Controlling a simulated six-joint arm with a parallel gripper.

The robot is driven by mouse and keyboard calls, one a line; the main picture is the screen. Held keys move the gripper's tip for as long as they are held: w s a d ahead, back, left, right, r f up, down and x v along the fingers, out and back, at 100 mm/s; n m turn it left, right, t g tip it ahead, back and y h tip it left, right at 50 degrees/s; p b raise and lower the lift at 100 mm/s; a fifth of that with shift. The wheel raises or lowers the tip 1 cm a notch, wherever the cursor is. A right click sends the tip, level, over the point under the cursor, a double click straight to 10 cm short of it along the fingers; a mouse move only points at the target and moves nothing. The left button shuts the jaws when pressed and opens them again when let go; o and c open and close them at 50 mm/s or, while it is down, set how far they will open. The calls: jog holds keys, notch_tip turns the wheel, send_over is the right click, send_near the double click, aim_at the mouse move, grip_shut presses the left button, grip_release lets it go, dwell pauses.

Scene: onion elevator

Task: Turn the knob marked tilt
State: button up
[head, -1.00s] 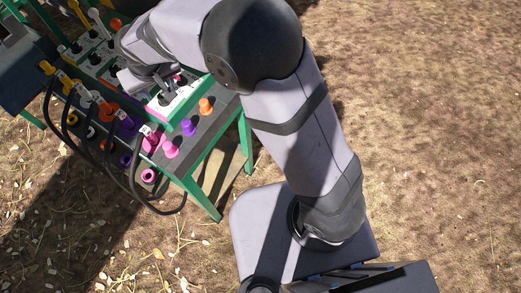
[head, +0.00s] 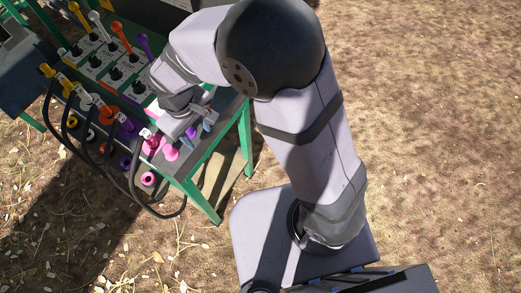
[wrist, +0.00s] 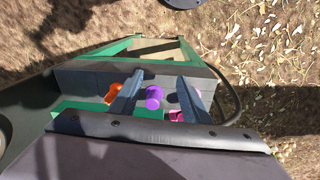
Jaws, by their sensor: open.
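The green-framed control panel (head: 205,172) stands at the upper left of the head view. Several black knobs (head: 116,73) sit on its white plates; no label is readable, so I cannot tell which one is marked tilt. My gripper (head: 198,134) is open over the panel's near right end, by the coloured pegs. In the wrist view, a purple peg (wrist: 154,97) shows between the two open fingers, with no clear contact. An orange peg (wrist: 113,92) is by the left finger, and a pink peg (wrist: 177,116) is partly hidden by the right finger. My wrist hides part of the panel.
Coloured levers, including an orange one (head: 121,37) and a purple one (head: 143,45), stand along the panel's back. Plugs with black cables (head: 136,190) hang along the front edge. Dry open ground (head: 430,120) lies to the right.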

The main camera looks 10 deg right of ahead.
jog(key=s+d+r+m+g+p, duration=0.1)
jog(key=s+d, duration=0.4)
jog(key=d, duration=0.2)
jog(key=s+d+r+m+g, duration=0.1)
jog(key=s+d+m, duration=0.1)
jog(key=s+d, duration=0.3)
jog(key=d, duration=0.3)
jog(key=shift+s+m+p, duration=0.2)
jog(key=shift+m+p, duration=0.1)
jog(key=shift+p, duration=0.1)
jog(key=w+d+r+m+t, duration=0.1)
jog(key=w+d+r+m, duration=0.1)
jog(key=d, duration=0.5)
jog(key=shift+d+r+m, duration=0.25)
jog(key=shift+r+m, duration=0.25)
jog(key=shift+m, duration=0.6)
